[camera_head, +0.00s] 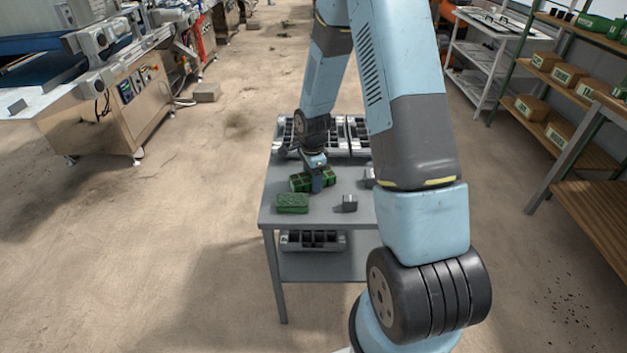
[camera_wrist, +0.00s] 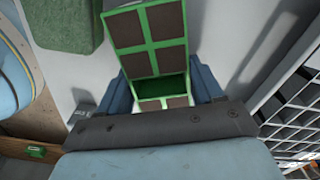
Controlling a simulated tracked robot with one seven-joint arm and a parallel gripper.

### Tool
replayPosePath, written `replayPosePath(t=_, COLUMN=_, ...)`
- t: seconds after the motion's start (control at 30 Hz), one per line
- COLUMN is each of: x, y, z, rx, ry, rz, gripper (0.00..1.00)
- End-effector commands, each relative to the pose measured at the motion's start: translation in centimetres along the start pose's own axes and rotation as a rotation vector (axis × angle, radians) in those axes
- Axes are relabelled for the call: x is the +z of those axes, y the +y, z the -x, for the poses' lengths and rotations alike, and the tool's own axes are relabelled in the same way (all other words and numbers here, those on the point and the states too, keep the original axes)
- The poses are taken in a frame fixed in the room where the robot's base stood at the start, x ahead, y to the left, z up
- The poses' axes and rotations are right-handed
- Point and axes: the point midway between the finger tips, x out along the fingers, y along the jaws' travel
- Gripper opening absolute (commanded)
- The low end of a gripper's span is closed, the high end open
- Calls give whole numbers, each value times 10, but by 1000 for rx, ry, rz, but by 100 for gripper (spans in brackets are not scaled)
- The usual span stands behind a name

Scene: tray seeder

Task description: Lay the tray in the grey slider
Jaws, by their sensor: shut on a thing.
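The tray (camera_head: 302,184) is green, with brown-filled cells that show in the wrist view (camera_wrist: 152,45). My gripper (camera_head: 317,181) is shut on it over the grey table. In the wrist view, its blue fingers (camera_wrist: 162,88) are on either side of the tray's near part. The tray's height above the tabletop is hard to judge. I cannot pick out the grey slider with certainty; the machine (camera_head: 130,95) at the left has grey parts.
A green block (camera_head: 292,203) and a small grey block (camera_head: 349,204) lie on the table (camera_head: 270,212). Grey racks (camera_head: 291,150) stand at its back, another (camera_head: 314,241) on the lower shelf. Shelves (camera_head: 575,150) stand at the right. The floor between table and machine is open.

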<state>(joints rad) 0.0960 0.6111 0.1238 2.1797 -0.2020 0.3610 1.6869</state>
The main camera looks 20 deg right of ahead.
Motion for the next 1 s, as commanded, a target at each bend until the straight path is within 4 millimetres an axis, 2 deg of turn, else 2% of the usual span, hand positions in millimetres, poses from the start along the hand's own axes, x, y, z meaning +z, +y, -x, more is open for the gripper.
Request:
replayPosePath(t=0.17, x=0, y=-1, z=7, rx=-2, ry=1, rz=0, gripper=25)
replayPosePath(t=0.37, x=-2, y=0, z=36, rx=-4, ry=1, rz=-2, gripper=25)
replayPosePath(t=0.67, x=-44, y=27, z=93, rx=-4, ry=1, rz=-5, gripper=25)
replayPosePath(t=0.8, x=-72, y=45, z=106, rx=-2, ry=1, rz=-6, gripper=25)
replayPosePath(t=1.0, x=-100, y=63, z=121, rx=-2, ry=1, rz=-3, gripper=25)
